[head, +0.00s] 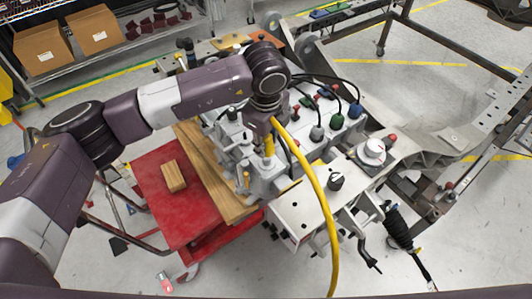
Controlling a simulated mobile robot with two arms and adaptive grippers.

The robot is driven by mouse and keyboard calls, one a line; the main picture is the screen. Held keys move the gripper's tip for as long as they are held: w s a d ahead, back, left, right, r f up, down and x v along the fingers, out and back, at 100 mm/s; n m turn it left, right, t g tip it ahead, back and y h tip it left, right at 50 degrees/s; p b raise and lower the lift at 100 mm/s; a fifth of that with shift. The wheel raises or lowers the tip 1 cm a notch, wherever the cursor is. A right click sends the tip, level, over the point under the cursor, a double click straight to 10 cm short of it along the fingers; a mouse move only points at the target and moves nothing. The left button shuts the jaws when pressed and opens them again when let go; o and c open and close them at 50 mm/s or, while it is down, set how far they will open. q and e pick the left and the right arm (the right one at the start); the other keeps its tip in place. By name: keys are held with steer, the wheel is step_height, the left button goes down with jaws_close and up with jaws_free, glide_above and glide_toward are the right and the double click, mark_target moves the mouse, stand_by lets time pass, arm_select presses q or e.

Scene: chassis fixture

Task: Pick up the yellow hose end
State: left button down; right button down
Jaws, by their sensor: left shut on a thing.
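The yellow hose (324,205) runs from the bottom of the head view up and left to my left gripper. My left gripper (267,130) is above the grey fixture block and is shut on the hose's yellow end (269,147). That end points down, close over the fixture; I cannot tell whether it touches it. The arm and wrist hide part of the gripper and the top of the hose. My right gripper is not in view.
The chassis fixture (295,210) carries knobs, several coloured connectors with black cables (345,85) and a white round dial (372,150). A red table (150,205) with a wooden block (173,176) stands at the left. Cardboard boxes (42,52) sit on a shelf behind.

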arm_select(q)
step_height(320, 180, up, 15)
steer(key=b, duration=0.3)
steer(key=shift+r+b, duration=0.2)
steer(key=shift+b, duration=0.15)
